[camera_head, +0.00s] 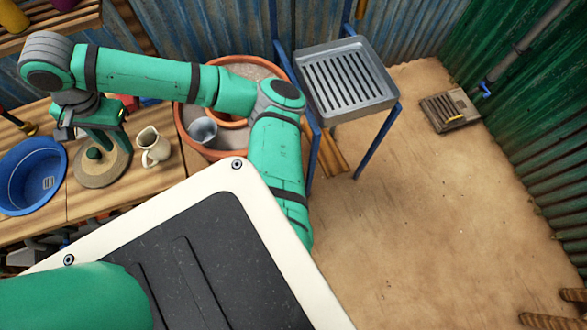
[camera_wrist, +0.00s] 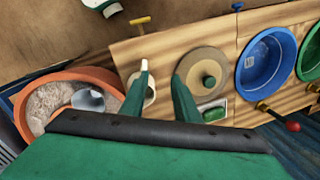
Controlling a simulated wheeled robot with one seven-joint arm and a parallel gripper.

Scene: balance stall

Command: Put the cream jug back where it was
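The cream jug (camera_head: 155,148) stands upright on the wooden bench, between a round stone disc (camera_head: 97,179) with a knob and a large terracotta pot (camera_head: 181,117). In the wrist view the cream jug (camera_wrist: 150,97) is mostly hidden behind one finger. My gripper (camera_wrist: 161,72) is open, its two fingers apart with nothing seen between them. In the head view my gripper (camera_head: 103,138) is above the bench, over the disc and left of the jug. The jug appears apart from the fingers, though the overlap in the wrist view hides the exact gap.
A blue basin (camera_head: 30,150) stands left of the disc; a green basin (camera_wrist: 312,62) is beyond it. A metal cup (camera_head: 203,130) lies in the terracotta pot. A slatted metal tray (camera_head: 386,103) stands on blue legs. The floor (camera_head: 430,220) at right is mostly clear.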

